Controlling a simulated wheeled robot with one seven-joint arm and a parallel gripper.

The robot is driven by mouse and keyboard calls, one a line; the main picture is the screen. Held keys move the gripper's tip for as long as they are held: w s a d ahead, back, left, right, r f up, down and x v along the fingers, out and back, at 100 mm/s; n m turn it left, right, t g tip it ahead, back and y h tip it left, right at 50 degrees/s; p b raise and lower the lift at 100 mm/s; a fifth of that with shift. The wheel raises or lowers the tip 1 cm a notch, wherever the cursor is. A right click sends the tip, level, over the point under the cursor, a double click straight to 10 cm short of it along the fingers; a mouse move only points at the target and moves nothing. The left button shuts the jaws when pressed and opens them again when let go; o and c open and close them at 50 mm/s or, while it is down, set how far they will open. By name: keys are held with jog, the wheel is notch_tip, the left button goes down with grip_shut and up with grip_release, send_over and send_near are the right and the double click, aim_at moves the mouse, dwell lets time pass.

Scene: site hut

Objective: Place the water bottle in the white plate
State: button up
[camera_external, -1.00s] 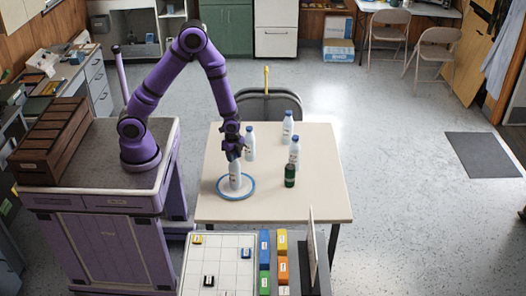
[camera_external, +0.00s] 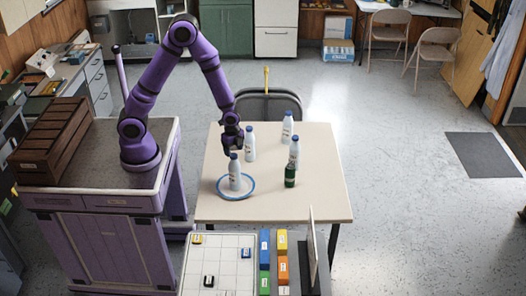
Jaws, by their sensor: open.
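A white bottle with a dark blue cap (camera_external: 235,173) stands upright on the white plate with a blue rim (camera_external: 240,196), at the front left of the table. My gripper (camera_external: 231,151) is open just above this bottle's cap and apart from it or nearly so. Three similar bottles stand upright on the table: one behind the gripper (camera_external: 250,143), one at the back (camera_external: 287,128), and one at the right (camera_external: 294,153). I cannot tell from their labels which one is the water bottle.
A dark green can (camera_external: 290,177) stands in front of the right bottle. The beige table (camera_external: 325,200) has free room at its front and right. A chair (camera_external: 268,104) stands behind it. A board with coloured blocks (camera_external: 228,262) is in front.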

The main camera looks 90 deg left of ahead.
jog(key=s+d+r+n+t, duration=0.15)
jog(key=s+r, duration=0.35)
jog(key=r, duration=0.8)
jog(key=s+d+r+n+t, duration=0.1)
jog(key=s+r+n, duration=0.25)
jog(key=r, duration=0.95)
jog(key=s+r+n+t, duration=0.1)
jog(key=s+r+n, duration=0.1)
jog(key=s, duration=0.4)
jog(key=s+d+r+n+t, duration=0.1)
jog(key=s+r+n, duration=0.1)
jog(key=s+r, duration=0.3)
jog(key=s, duration=0.2)
jog(key=shift+s+d+r+t, duration=0.2)
jog(key=shift+s+r+t, duration=0.05)
jog(key=shift+s+t, duration=0.1)
